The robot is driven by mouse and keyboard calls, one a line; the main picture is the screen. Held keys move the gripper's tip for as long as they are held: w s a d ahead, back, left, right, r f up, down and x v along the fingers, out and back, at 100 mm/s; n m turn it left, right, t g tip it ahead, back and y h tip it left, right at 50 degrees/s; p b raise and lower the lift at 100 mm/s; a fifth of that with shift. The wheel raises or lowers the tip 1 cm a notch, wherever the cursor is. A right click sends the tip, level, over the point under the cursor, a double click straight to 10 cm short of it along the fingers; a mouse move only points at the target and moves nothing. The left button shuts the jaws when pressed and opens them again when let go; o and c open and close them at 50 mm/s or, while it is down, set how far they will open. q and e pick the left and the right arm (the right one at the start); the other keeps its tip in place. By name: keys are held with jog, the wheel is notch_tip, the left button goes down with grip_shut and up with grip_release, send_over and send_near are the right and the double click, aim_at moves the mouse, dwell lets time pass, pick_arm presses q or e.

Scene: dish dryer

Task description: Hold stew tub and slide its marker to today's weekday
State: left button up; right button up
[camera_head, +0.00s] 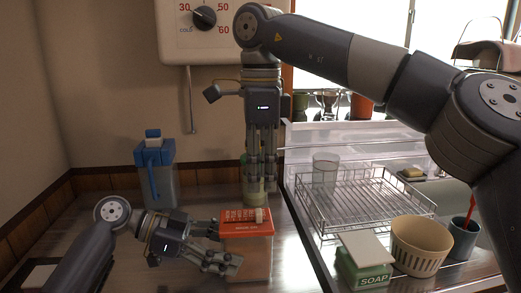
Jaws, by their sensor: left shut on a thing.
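The stew tub (258,262) is a box with translucent orange walls and a red-orange lid, standing on the counter at the bottom centre. A pale strip with small lettering runs along its lid, and a small cream marker (259,215) sits near the strip's right end. The lettering is too small to read. My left gripper (232,243) reaches in from the left and is shut on the tub's left side. My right gripper (261,188) points down behind and above the tub, apart from the marker. Its fingers look close together, but their gap is unclear.
A green-tinted container (246,172) stands behind my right gripper. A blue-handled jug (156,172) stands at the back left. On the right are a wire rack (365,200) with a glass (325,170), a soap box (362,265), a cream basket (419,247) and a dark cup (463,240).

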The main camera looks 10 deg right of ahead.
jog(key=shift+r, duration=2.25)
pick_arm(q)
jog(key=o, duration=1.8)
jog(key=shift+o, duration=0.2)
